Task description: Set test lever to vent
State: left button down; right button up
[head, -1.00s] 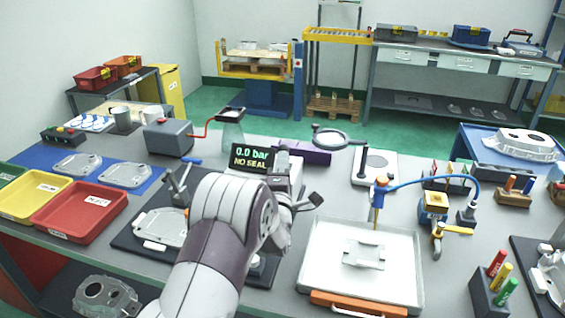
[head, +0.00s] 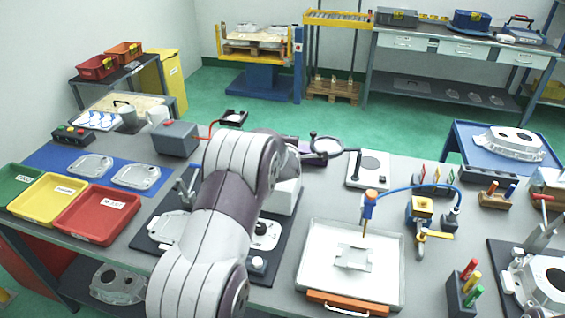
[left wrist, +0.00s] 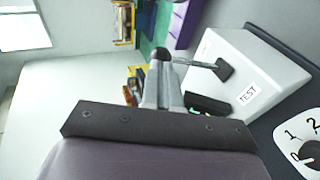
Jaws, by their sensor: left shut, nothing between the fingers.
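The test station is a pale box (head: 284,196), mostly hidden behind my left arm in the head view; its display cannot be seen now. The left wrist view shows the box (left wrist: 268,62) with its TEST label and a metal lever rod (left wrist: 196,64) running to a dark square piece (left wrist: 223,70). My left gripper (left wrist: 162,62) is shut and empty, beside the rod's left end. I cannot tell whether they touch, nor which position the lever is in. The left gripper is hidden in the head view. My right gripper is not in view.
A dark base plate (head: 143,240) with a casting lies left of my arm. Red (head: 98,217) and yellow trays are further left. A magnifier (head: 326,146) stands behind the station. A white tray (head: 312,262) with a part and orange handle is to the right.

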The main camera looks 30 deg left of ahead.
pick_arm(q)
jog(key=shift+w+a+g+p, duration=0.25)
jog(key=shift+w+p, duration=0.2)
jog(key=shift+w, duration=0.35)
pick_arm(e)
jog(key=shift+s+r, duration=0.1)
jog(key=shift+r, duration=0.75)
pick_arm(q)
jog(key=shift+r, duration=0.2)
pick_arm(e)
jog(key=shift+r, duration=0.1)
